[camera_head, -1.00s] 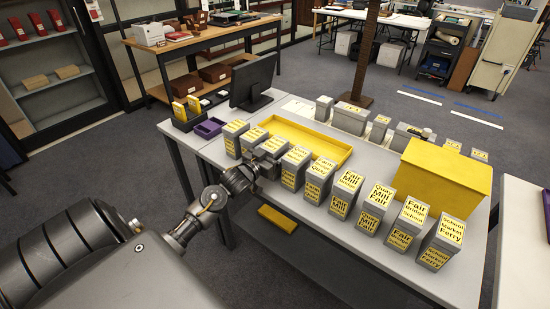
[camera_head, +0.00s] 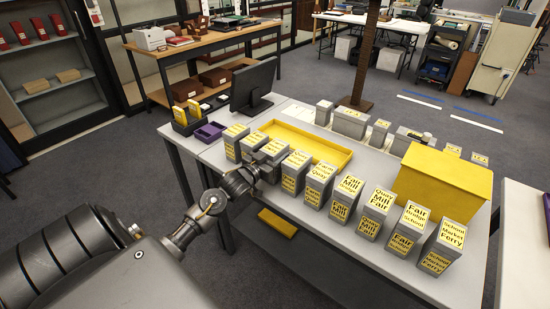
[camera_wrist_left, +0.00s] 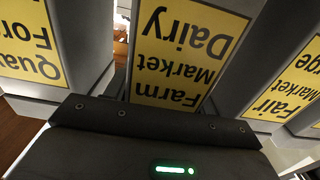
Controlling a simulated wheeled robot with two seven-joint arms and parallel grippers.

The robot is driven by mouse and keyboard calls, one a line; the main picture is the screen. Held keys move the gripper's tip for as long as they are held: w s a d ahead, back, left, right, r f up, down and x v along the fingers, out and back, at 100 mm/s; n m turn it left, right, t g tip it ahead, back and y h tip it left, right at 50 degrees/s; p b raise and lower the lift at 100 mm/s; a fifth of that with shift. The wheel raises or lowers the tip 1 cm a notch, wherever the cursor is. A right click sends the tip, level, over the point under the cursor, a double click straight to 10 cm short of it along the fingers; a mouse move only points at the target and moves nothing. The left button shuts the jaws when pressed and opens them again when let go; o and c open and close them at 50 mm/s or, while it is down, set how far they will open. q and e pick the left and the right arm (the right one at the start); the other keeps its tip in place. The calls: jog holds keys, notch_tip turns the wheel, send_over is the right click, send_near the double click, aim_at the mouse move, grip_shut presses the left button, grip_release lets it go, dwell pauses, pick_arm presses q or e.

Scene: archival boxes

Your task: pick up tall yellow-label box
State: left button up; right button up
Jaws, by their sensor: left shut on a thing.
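A row of tall grey boxes with yellow labels stands along the near side of the table. My left gripper (camera_head: 268,165) is at the left part of this row, shut on one tall box (camera_head: 274,148). In the left wrist view this box (camera_wrist_left: 185,50) shows a yellow label reading "Farm Market Dairy", upside down, in front of the dark gripper body (camera_wrist_left: 150,130). Neighbouring boxes stand close on both sides, one with a "Quay" label (camera_wrist_left: 28,50) and one with a "Fair" label (camera_wrist_left: 290,90). The fingertips are largely hidden. My right gripper does not show.
A yellow tray (camera_head: 335,155) lies behind the row. A large yellow box (camera_head: 442,180) stands at the right. Several grey boxes (camera_head: 350,122) stand at the back. A monitor (camera_head: 252,85) and purple bin (camera_head: 208,132) are at the left end. Clearance beside the held box is tight.

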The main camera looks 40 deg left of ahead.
aim_at(268, 154)
pick_arm(q)
notch_tip(268, 154, up, 3)
jog(key=shift+f, duration=0.2)
jog(key=s+r, duration=0.2)
jog(key=r, duration=0.1)
jog(key=s+r, duration=0.2)
jog(key=shift+d, duration=0.35)
jog(key=s+d+r, duration=0.1)
jog(key=s+r, duration=0.4)
jog(key=s, duration=0.5)
jog(key=shift+d, duration=0.3)
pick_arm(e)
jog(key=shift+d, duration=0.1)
